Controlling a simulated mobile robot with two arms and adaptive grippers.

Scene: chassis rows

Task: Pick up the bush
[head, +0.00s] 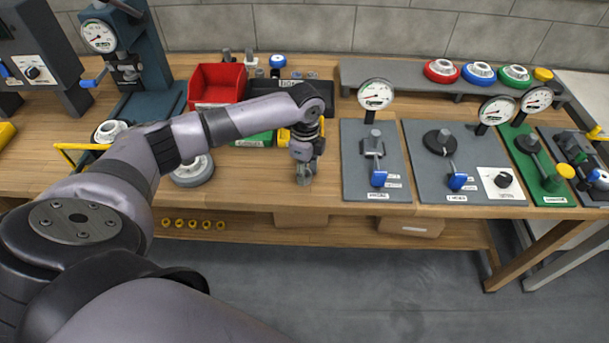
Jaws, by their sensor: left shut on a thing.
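My left arm reaches in from the left, across the workbench (245,185). Its gripper (304,178) points down close over the bench top, near the front edge and left of the grey gauge plates. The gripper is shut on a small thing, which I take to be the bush. The fingers mostly hide it, so its shape and colour are not clear. I cannot tell whether it still touches the bench. My right gripper is not in view.
A grey gauge plate (376,162) lies just right of the gripper. A round grey disc (192,172) lies to the left. Several yellow rings (193,224) sit below the bench edge.

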